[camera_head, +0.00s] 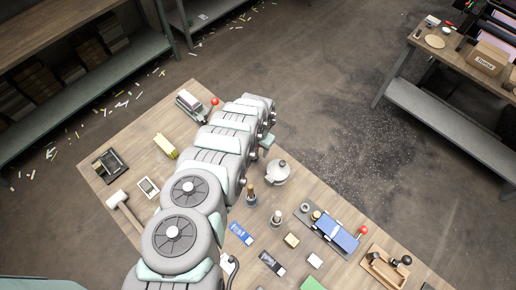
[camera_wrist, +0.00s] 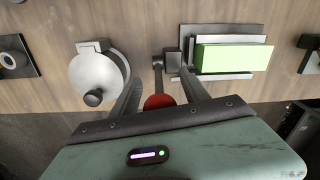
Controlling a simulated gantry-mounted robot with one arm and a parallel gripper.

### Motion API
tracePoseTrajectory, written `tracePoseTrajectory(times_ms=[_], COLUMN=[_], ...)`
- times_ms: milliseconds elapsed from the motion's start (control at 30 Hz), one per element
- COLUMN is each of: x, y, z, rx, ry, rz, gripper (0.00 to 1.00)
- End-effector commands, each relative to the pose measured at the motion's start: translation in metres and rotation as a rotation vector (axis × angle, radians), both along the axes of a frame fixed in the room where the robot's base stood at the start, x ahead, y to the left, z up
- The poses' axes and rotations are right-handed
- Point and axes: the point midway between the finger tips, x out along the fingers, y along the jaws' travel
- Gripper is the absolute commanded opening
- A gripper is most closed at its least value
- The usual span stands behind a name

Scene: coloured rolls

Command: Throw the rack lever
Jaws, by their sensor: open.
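A lever with a red ball knob (camera_wrist: 157,101) shows in the wrist view, its dark stem leading to a grey rack (camera_wrist: 225,30) that holds a pale green block (camera_wrist: 232,58). In the head view this seems to be the rack (camera_head: 190,106) near the table's back edge, with its red knob (camera_head: 214,101) to the right. My gripper (camera_wrist: 161,78) is open in the wrist view, with one finger on each side of the lever; I cannot tell whether either touches. The gripper's body partly covers the knob. In the head view my arm hides the fingers.
Another red-knobbed device with a blue block (camera_head: 336,233) lies front right.

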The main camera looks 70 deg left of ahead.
Motion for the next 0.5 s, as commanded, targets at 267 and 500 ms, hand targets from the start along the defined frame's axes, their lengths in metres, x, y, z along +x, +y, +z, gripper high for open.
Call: tracePoseTrajectory(times_ms=[267,500], x=[0.0000,0.0000], y=[-0.0001,-0.0001], z=[-0.0001,-0.0001], rx=[0.000,0.000], ry=[0.000,0.000], rz=[0.000,0.000], gripper=[0.44,0.24])
